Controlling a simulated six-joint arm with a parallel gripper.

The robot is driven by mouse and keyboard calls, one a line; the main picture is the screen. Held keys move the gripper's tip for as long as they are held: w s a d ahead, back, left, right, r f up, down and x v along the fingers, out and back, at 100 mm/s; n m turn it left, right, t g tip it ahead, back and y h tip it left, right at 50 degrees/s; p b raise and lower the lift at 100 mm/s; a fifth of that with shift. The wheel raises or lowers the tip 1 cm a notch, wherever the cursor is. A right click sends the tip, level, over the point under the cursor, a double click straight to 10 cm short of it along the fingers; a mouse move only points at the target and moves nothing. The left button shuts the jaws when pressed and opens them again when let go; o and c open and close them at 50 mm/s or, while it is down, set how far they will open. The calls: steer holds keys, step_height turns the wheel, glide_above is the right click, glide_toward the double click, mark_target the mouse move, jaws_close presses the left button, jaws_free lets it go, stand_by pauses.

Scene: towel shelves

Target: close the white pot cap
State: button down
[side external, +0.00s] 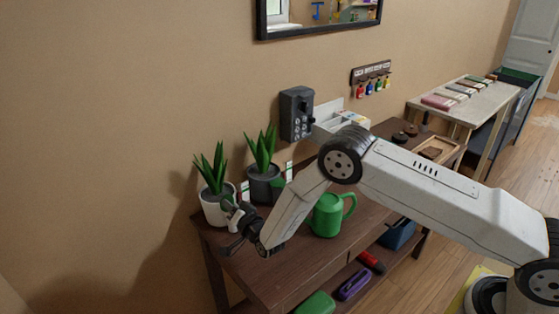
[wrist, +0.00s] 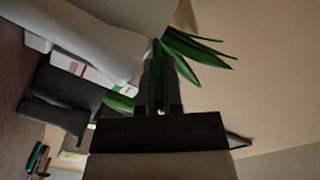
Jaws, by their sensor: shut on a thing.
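The white pot (side external: 214,211) stands at the left end of the brown table, with a spiky green plant (side external: 211,170) rising from it. In the wrist view the white pot (wrist: 85,45) lies across the upper left, and some of its leaves (wrist: 195,48) stick out right of the fingers. My gripper (side external: 232,205) is at the right side of the white pot, near its rim. In the wrist view my gripper (wrist: 158,75) is shut with a thin green strip between its fingers, which looks like part of this plant. No separate cap can be made out; the fingertips hide the contact.
A dark pot (side external: 264,187) with a similar plant stands just right of the white pot, close to my gripper. A green watering can (side external: 327,217) stands further right on the table (side external: 290,265). A grey box (side external: 297,114) hangs on the wall behind.

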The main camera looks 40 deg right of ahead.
steer(key=shift+d+f+m, duration=0.1)
steer(key=shift+m, duration=0.3)
steer(key=c, duration=0.8)
jaws_free()
steer(key=shift+n, duration=0.3)
